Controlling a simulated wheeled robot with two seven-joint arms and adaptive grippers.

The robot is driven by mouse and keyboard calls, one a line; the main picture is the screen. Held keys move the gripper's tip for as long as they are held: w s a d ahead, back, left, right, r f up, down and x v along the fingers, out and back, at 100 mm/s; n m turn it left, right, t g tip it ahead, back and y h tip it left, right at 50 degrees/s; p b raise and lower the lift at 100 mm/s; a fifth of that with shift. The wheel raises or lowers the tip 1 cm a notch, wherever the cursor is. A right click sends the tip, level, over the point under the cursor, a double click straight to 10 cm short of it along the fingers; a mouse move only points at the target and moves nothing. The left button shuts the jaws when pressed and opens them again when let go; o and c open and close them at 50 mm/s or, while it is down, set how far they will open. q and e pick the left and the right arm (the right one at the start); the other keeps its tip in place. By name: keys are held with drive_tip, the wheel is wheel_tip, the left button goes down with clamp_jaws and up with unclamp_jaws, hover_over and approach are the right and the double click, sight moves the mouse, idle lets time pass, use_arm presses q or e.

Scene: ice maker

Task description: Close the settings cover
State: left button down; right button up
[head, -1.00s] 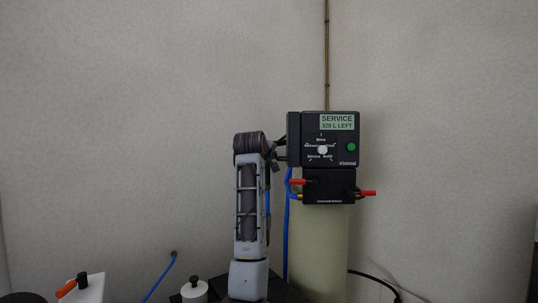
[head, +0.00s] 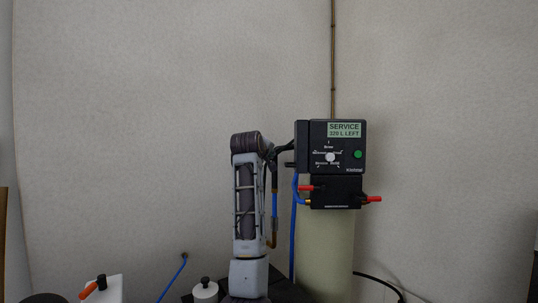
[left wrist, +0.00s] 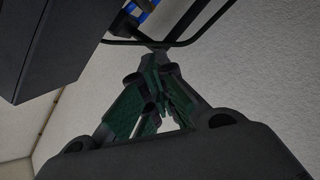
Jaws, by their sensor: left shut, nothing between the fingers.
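The black control unit (head: 337,147) has a "SERVICE 320 L LEFT" display, a white knob (head: 330,157) and a green button (head: 358,154). It sits above a pale cylindrical tank. The knob and dial markings show uncovered. A narrow black panel (head: 301,143) is along the unit's left side; I cannot tell if it is the settings cover. My left gripper (head: 289,160) is by the unit's left edge, small and dark against it. In the left wrist view the left gripper (left wrist: 160,60) is shut and empty, its fingertips near a thin black bar (left wrist: 185,43). My right gripper is out of view.
A lower black module (head: 336,192) has red-tipped fittings on both sides. A blue hose (head: 294,230) runs down beside the pale tank (head: 327,250). A dark box face (left wrist: 55,40) fills the upper left of the left wrist view. The wall right of the unit is clear.

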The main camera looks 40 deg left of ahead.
use_arm(q)
drive_tip(key=b+v, duration=0.1)
drive_tip(key=v, duration=0.7)
drive_tip(key=shift+d, duration=0.15)
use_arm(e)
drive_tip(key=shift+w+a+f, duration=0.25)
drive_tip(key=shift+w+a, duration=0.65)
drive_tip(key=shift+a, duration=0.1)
